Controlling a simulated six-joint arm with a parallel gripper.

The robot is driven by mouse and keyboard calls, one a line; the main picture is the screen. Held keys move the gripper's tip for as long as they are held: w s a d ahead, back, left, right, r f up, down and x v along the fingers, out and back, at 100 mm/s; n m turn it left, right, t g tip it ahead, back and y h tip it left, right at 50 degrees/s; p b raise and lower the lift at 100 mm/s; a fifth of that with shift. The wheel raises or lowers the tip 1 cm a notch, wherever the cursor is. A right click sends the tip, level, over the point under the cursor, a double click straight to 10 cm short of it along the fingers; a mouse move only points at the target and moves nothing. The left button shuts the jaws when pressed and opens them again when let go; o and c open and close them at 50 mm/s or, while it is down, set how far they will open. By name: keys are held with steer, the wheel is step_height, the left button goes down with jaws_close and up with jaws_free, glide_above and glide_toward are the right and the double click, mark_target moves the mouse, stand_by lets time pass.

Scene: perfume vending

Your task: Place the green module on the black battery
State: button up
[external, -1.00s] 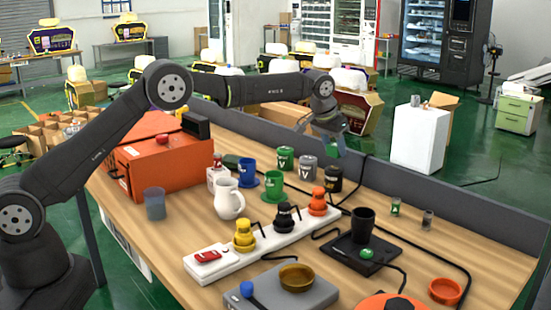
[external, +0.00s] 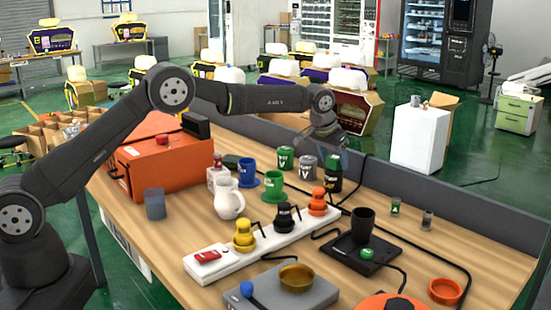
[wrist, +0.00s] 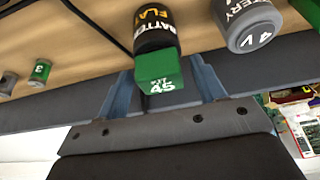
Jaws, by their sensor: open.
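The green module (wrist: 157,68), a small block with white markings, sits against the top end of the black battery (wrist: 154,30) in the wrist view. In the external view the black battery (external: 333,183) stands upright on the table, with the green module (external: 333,161) on top of it. My gripper (wrist: 165,75) is open, with one blue-grey finger on each side of the module and a gap visible beside it. In the external view my gripper (external: 330,157) is right at the battery's top and partly hides the module.
A grey battery (external: 307,167) and a green battery (external: 284,160) stand left of the black one. The grey table-edge panel (external: 420,193) runs close behind. A white power strip (external: 265,245) with plugs and a black mug (external: 363,225) stand in front.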

mark_target(337, 156)
steer(key=v, duration=1.2)
steer(key=shift+r, duration=0.15)
steer(key=x, duration=1.2)
steer(key=shift+f, duration=0.3)
step_height(337, 156, up, 3)
steer(key=shift+r, duration=0.6)
